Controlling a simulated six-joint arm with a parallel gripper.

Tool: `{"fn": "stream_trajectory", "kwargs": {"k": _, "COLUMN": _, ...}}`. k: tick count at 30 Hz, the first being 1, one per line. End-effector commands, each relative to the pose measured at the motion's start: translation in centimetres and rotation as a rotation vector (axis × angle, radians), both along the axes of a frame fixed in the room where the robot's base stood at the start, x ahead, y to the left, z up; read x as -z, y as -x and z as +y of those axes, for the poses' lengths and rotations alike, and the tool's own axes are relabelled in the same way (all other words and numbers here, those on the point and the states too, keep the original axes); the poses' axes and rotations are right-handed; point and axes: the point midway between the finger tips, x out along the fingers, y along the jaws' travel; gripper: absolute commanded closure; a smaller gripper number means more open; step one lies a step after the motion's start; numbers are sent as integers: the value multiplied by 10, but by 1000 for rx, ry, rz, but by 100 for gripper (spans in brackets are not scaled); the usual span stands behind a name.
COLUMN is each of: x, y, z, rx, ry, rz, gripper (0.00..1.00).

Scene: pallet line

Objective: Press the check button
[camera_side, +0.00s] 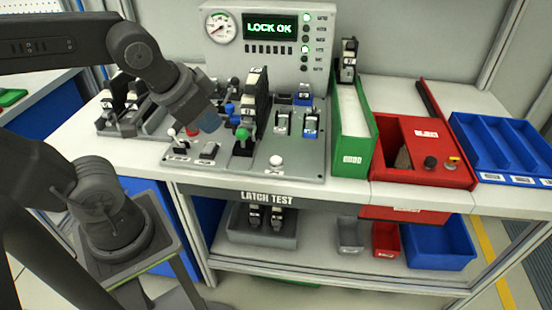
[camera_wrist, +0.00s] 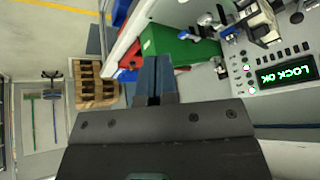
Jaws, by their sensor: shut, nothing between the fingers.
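The grey test fixture plate (camera_side: 230,172) lies on the bench under a panel whose screen (camera_side: 270,27) reads LOCK OK. Its controls include a white round knob (camera_side: 276,161) at the front, a green-knobbed lever (camera_side: 242,134), a white-tipped toggle (camera_side: 173,133) and a red part (camera_side: 192,131) partly behind my gripper. I cannot read which one is labelled check. My gripper (camera_side: 209,122) is above the plate's left part, left of the green knob, apart from the white knob. In the wrist view its fingers (camera_wrist: 153,82) are together and empty. The screen (camera_wrist: 286,74) shows there too.
A black latch unit (camera_side: 258,98) stands upright on the fixture. A green bin (camera_side: 352,140), a red box (camera_side: 412,155) and a blue divided tray (camera_side: 500,145) stand to the right. A holder with latch units (camera_side: 125,110) is at left. The plate's front right is clear around the white knob.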

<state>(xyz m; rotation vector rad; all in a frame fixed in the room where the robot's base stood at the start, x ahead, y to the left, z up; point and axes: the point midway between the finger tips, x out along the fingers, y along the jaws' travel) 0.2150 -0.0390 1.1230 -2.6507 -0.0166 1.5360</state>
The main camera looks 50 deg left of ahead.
Motion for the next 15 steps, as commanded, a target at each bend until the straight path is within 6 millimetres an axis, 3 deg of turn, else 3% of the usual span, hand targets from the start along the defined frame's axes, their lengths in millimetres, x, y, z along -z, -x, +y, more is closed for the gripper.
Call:
{"fn": "stream_trajectory", "kwargs": {"k": 5, "x": -2, "y": -44, "z": 34, "rx": 149, "ry": -281, "rz": -82, "gripper": 100}}
{"fn": "stream_trajectory", "kwargs": {"k": 9, "x": -6, "y": -90, "z": 62, "rx": 368, "ry": -582, "rz": -150, "gripper": 100}}
{"fn": "stream_trajectory", "kwargs": {"k": 15, "x": -3, "y": -149, "z": 82, "rx": 768, "ry": -972, "rz": -213, "gripper": 100}}
